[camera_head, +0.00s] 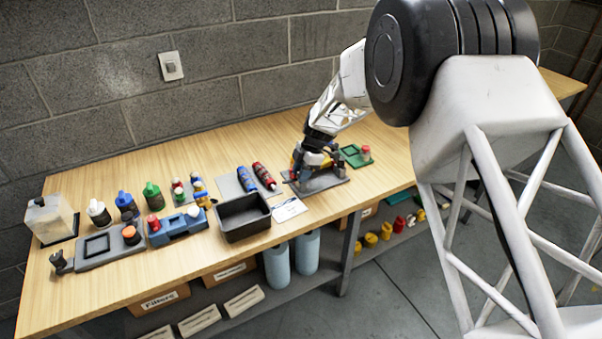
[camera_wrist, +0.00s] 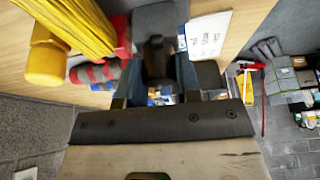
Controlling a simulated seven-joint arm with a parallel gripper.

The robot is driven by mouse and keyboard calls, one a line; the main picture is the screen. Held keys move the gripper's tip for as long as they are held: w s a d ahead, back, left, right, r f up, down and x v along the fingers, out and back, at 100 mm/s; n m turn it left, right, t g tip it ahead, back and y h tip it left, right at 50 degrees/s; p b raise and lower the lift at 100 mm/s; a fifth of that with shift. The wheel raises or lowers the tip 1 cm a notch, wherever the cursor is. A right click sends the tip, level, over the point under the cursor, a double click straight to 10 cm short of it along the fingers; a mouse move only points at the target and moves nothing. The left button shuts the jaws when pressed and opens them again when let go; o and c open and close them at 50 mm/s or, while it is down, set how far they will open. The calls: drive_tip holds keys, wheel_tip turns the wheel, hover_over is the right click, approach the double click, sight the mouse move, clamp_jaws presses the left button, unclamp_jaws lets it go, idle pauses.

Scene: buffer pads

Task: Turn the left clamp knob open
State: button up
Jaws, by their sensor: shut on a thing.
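The clamp fixture (camera_head: 322,182) is a dark base plate on the right half of the bench, with small yellow and dark parts on it. My gripper (camera_head: 313,160) is down over it and hides most of it, including the knobs. In the wrist view my gripper (camera_wrist: 160,72) is shut on a dark piece between its fingers, which I take to be the left clamp knob (camera_wrist: 157,45). Which knob it is, and how far it is turned, cannot be made out. A large yellow part (camera_wrist: 42,58) and a red part (camera_wrist: 122,30) lie close on the left of the fingers.
A black bin (camera_head: 243,217) and a white card (camera_head: 290,209) stand left of the fixture. Blue and red tubes (camera_head: 264,176) lie on a grey pad behind. A green tray (camera_head: 354,156) is close on the right. Bare bench (camera_head: 150,285) shows at the front left.

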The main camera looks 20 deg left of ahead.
drive_tip(key=shift+n+g, duration=0.3)
drive_tip(key=shift+n, duration=0.6)
drive_tip(key=shift+h, duration=0.3)
drive_tip(key=o, duration=0.9)
drive_tip(key=shift+v, duration=3.9)
